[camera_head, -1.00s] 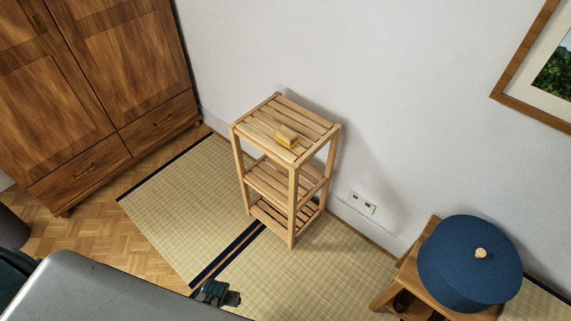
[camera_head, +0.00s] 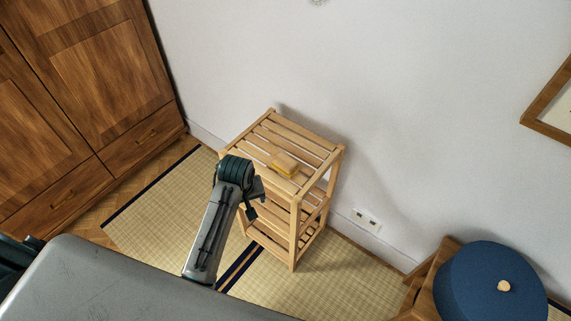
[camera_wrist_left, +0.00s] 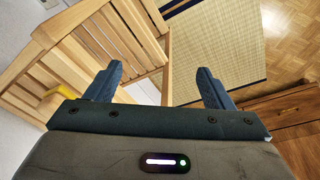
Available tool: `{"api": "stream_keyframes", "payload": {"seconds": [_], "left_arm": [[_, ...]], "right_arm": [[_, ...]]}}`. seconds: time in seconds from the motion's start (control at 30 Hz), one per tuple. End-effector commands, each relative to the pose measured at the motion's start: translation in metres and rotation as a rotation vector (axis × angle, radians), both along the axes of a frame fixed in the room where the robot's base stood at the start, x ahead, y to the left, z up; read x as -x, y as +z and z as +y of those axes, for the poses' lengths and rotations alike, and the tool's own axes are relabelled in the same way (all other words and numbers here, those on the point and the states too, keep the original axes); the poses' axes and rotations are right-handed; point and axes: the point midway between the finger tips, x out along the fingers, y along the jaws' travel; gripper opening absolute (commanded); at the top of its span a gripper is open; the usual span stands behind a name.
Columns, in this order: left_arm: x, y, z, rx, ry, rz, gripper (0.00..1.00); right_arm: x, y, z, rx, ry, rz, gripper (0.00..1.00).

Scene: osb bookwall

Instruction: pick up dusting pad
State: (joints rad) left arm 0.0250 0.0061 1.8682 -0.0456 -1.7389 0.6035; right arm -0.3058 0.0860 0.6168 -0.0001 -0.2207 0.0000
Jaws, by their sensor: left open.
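The dusting pad (camera_head: 284,165), a small tan block with a yellow lower part, lies on the top slats of the wooden rack (camera_head: 300,144). My left gripper (camera_head: 257,203) is beside the rack's near left side, apart from the pad, and is partly hidden by its own wrist. In the left wrist view the jaws (camera_wrist_left: 160,78) are open and empty. A yellow piece of the pad (camera_wrist_left: 54,92) shows there at the left, outside the jaws and partly hidden by the gripper body. My right gripper is not in view.
A wooden wardrobe (camera_head: 92,95) stands at the left. A stool (camera_head: 422,287) with a round blue cushion-like object (camera_head: 490,285) is at the lower right. The white wall (camera_head: 400,90) is close behind the rack. Tatami matting (camera_head: 165,220) lies open at the rack's left.

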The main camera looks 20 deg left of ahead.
Motion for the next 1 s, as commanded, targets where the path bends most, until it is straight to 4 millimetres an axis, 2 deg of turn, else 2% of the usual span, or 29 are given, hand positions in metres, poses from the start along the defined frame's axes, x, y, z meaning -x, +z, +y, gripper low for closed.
{"api": "stream_keyframes", "payload": {"seconds": [0.27, 0.5, 0.6, 0.7, 0.8, 1.0], "left_arm": [[-0.067, 0.020, -0.018, 0.046, 0.184, 0.037, 0.75], [-0.148, 0.059, -0.048, 0.087, 0.409, 0.097, 0.75], [-0.169, 0.075, -0.057, 0.090, 0.479, 0.118, 0.75], [-0.181, 0.086, -0.063, 0.091, 0.520, 0.129, 0.75], [-0.186, 0.086, -0.065, 0.091, 0.541, 0.137, 0.75], [-0.186, 0.056, -0.065, 0.090, 0.546, 0.141, 0.75]], "right_arm": [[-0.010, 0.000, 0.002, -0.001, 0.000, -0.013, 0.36], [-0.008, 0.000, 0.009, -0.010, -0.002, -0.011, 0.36], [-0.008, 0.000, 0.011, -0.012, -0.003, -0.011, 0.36], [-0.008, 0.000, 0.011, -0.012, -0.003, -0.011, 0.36], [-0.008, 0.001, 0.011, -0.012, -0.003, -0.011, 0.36], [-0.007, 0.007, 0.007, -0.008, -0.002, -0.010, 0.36]]}}
